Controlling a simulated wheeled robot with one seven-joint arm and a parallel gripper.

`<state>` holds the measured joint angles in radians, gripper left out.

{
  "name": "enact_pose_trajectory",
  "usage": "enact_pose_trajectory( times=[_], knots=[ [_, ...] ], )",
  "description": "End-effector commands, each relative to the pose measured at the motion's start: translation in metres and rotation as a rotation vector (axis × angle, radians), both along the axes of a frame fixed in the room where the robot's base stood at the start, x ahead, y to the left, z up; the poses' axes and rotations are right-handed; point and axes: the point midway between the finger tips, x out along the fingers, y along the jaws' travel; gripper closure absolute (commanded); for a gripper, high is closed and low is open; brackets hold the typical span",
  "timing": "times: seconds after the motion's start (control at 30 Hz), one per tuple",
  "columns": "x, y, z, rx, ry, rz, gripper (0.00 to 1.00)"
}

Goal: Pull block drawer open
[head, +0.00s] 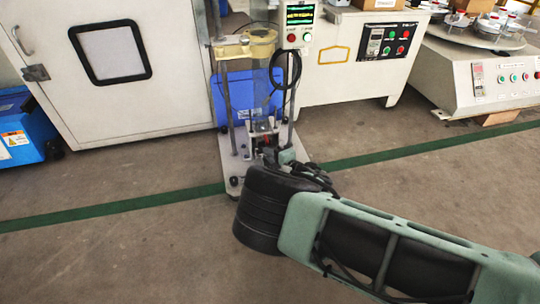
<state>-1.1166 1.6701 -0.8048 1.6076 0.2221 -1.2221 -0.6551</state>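No part is clearly recognisable as a block drawer. A test stand (229,110) with upright metal posts, a yellowish top bracket (246,48) and a clear tube (262,88) stands in the upper middle on a pale base plate (232,168). My arm reaches in from the lower right and ends at the lower front of this stand. My gripper (264,146) is small and dark there, close to a small red part (266,143). My wrist hides part of the stand's base. I cannot tell whether the fingers are open or touch anything.
A white cabinet (150,95) with a window stands at left, beside a blue box (22,130). A blue bin (226,88) is behind the stand. Control machines (350,70) and (480,70) line the right back. The floor (110,250) at left front is clear.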

Motion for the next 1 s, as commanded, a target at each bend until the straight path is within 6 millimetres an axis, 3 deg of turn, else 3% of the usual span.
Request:
enact_pose_trajectory(
  times=[0.23, 0.7, 1.0],
  knots=[
    [-0.014, -0.005, 0.004, -0.001, 0.004, -0.001, 1.0],
    [-0.098, -0.029, 0.004, -0.002, 0.004, -0.001, 1.0],
    [-0.11, -0.032, 0.0, -0.001, -0.001, 0.0, 1.0]
  ],
)
